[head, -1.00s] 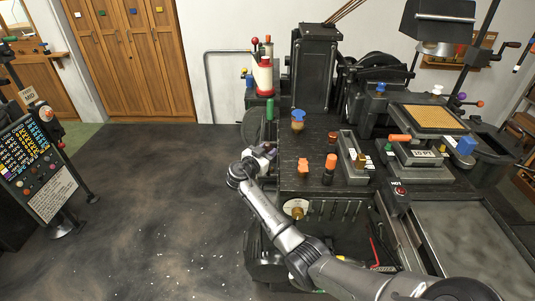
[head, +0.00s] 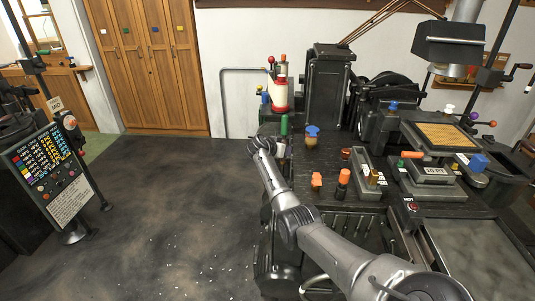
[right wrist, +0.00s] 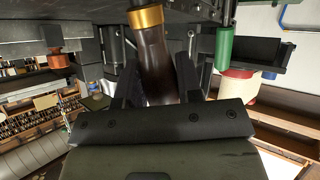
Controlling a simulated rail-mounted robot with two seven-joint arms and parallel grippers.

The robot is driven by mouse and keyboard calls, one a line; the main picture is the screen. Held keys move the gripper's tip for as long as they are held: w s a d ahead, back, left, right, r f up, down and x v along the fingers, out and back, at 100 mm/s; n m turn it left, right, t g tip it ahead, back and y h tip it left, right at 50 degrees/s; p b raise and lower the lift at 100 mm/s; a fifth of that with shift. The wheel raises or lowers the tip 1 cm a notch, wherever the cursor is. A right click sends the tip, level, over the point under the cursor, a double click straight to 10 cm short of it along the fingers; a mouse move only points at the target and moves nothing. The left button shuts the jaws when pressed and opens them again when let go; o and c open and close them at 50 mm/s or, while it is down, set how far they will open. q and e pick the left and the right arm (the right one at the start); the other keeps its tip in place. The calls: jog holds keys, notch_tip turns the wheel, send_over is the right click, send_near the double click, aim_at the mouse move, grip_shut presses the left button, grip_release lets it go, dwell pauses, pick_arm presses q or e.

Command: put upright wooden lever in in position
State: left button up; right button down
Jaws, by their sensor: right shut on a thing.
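A dark brown wooden lever handle (right wrist: 155,70) with a brass collar (right wrist: 146,18) stands between the dark fingers of my right gripper (right wrist: 157,88) in the right wrist view. The gripper is shut on the handle. The lever's far end beyond the collar runs out of the picture top. In the head view my right arm reaches to the left side of the black machine (head: 330,175), with its wrist near the green handle (head: 284,125). The lever and fingers cannot be made out there. My left gripper is not in view.
The green handle also hangs close to the lever in the right wrist view (right wrist: 224,48). Blue (head: 312,130) and orange knobs (head: 344,176) stand on the machine top. A chart stand (head: 55,165) is at left.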

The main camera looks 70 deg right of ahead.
jog(key=shift+f, duration=0.2)
jog(key=shift+f, duration=0.1)
jog(key=c, duration=1.1)
grip_release()
jog(key=shift+d, duration=0.1)
jog(key=o, duration=0.3)
jog(key=shift+d+r, duration=0.1)
jog(key=shift+r, duration=0.1)
